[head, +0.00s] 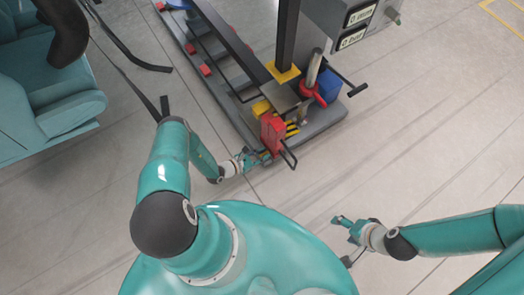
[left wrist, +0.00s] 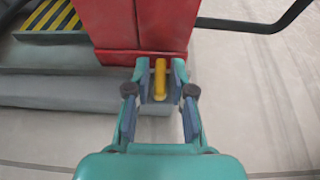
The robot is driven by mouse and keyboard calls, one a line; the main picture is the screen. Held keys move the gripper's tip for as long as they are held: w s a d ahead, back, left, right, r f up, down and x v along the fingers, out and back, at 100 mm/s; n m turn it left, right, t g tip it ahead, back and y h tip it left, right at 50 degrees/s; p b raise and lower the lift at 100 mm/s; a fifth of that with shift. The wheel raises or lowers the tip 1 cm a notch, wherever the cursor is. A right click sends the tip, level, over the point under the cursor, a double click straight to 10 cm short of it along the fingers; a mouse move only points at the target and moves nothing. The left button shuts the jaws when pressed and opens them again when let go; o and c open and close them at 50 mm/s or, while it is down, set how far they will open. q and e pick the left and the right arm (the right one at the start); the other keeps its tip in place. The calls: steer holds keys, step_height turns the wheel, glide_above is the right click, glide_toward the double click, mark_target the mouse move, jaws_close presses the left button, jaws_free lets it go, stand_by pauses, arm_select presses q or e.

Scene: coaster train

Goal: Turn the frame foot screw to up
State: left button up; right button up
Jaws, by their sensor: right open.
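A small upright yellow piece (left wrist: 160,80), which looks like the handle of the frame foot screw, sits at the lower front of the red block (left wrist: 143,24). The red block also shows in the head view (head: 272,132) at the near end of the grey frame. My left gripper (left wrist: 160,72) is at it, with one finger on each side of the yellow piece and small gaps between. In the head view my left gripper (head: 257,158) reaches the block from the left and hides the yellow piece. My right gripper (head: 343,222) is open and empty over bare floor.
A black bar handle (head: 289,157) sticks out beside the red block. A grey frame base (head: 325,115) carries a black post, a red clamp (head: 311,95) and a blue box (head: 328,85). Teal seats (head: 50,90) stand at the left.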

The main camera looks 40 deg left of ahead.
arm_select(q)
steer(key=shift+s, duration=0.15)
steer(key=v, duration=1.1)
steer(key=shift+s+a, duration=0.15)
steer(key=shift+s, duration=0.2)
steer(key=shift+s, duration=0.1)
